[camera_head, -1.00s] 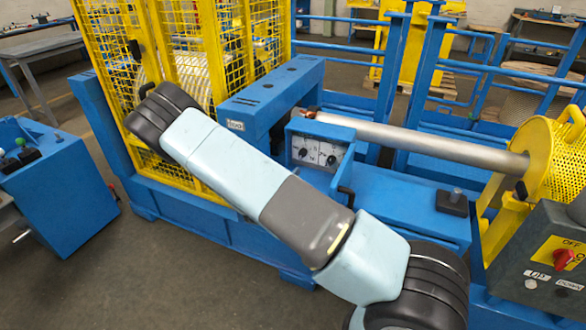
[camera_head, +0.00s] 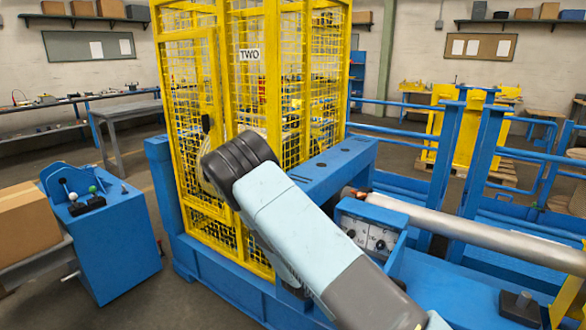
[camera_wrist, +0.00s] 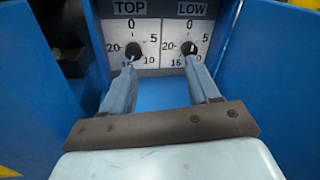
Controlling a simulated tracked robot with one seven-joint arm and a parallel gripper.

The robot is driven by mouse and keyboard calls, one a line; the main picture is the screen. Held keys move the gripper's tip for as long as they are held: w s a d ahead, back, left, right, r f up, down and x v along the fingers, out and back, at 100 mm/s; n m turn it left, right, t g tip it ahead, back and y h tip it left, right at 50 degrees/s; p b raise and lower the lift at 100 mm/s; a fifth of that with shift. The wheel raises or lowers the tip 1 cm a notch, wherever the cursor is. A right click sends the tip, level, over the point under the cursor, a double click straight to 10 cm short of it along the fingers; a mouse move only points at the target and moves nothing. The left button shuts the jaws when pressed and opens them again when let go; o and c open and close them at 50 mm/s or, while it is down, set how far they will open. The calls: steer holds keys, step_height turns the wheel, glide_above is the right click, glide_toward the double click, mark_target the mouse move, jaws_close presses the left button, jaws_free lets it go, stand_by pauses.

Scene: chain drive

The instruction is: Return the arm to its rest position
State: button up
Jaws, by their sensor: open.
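My arm (camera_head: 300,230) crosses the middle of the head view, from the lower right up to a dark joint in front of the yellow cage. My gripper (camera_wrist: 160,80) shows in the wrist view with its two fingers apart and nothing between them. It faces a dial panel marked TOP and LOW, with the TOP knob (camera_wrist: 133,50) and the LOW knob (camera_wrist: 189,48) near the fingertips. I cannot tell whether the fingers touch the panel. In the head view the gripper is out of sight. The dial panel (camera_head: 368,233) shows right of my arm.
The yellow mesh cage (camera_head: 212,95), marked TWO, stands close behind my arm. A long grey shaft (camera_head: 470,229) runs to the right. A blue lever console (camera_head: 105,245) and a cardboard box (camera_head: 25,222) stand at left. Grey floor (camera_head: 140,150) lies open between console and cage.

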steer(key=s+d+r+m+g+y, duration=0.1)
steer(key=s+d+r+m+g, duration=0.55)
steer(key=r+m, duration=0.3)
steer(key=s+d+r+m+g+y, duration=0.1)
steer(key=s+d+r+m+g, duration=0.4)
steer(key=s+r+m, duration=0.4)
steer(key=s+a+r+m+t+y, duration=0.2)
steer(key=s+r+m+y, duration=0.3)
steer(key=s+r, duration=0.4)
steer(key=s+a+r+m+t+y, duration=0.2)
steer(key=s+r+m+y, duration=0.3)
steer(key=s+r, duration=0.4)
steer(key=s+a+m, duration=0.1)
steer(key=s, duration=0.2)
steer(key=shift+a+r+t, duration=0.3)
steer(key=shift+a+t, duration=0.05)
